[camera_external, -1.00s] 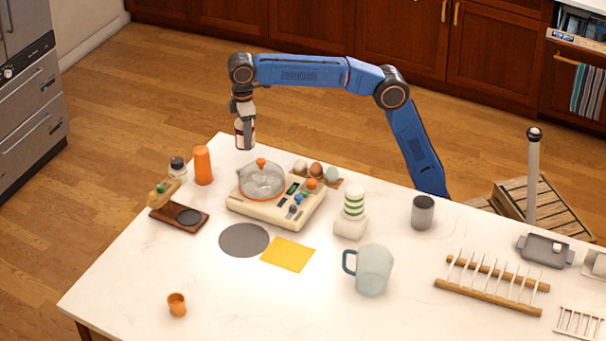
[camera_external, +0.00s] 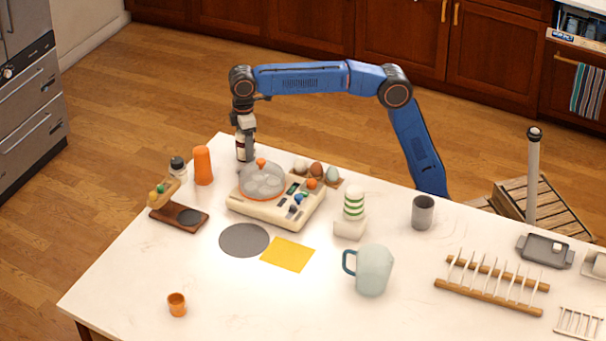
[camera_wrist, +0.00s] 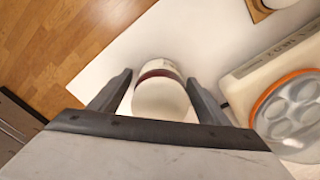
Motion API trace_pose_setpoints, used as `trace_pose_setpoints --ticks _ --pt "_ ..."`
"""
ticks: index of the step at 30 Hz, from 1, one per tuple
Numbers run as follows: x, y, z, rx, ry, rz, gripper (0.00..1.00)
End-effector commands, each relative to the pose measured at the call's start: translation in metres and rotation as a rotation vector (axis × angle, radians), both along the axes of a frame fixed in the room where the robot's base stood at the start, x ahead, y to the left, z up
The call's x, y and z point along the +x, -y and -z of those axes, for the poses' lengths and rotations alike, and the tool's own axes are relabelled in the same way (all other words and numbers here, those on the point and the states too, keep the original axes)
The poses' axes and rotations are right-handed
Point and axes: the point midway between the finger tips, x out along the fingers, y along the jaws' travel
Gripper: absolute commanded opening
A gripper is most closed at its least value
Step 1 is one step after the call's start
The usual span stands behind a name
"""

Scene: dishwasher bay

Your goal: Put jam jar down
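The jam jar, small with a pale lid and a dark red band, shows in the wrist view (camera_wrist: 160,96) between the fingers of my gripper (camera_wrist: 160,78). In the external view the jar (camera_external: 242,151) is upright below my gripper (camera_external: 244,134), at the table's back left, just behind the egg cooker. The jar's bottom is partly hidden, so I cannot tell whether it touches the white tabletop (camera_external: 130,270).
The egg cooker (camera_external: 252,208) with a clear dome is close in front of the jar. An orange cylinder (camera_external: 203,166) and a small dark-capped jar (camera_external: 178,166) stand to the left. Eggs (camera_external: 316,170) sit to the right. The table's back edge is close behind.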

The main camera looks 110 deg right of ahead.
Motion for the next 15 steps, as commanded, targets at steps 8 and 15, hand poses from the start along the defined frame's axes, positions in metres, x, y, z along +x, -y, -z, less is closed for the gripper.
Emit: trace_pose_setpoints --ticks 8,15 --pt "0.000 0.000 -0.001 0.000 0.000 0.000 0.69" --pt "0.000 0.000 -0.024 0.000 0.002 0.000 0.69"
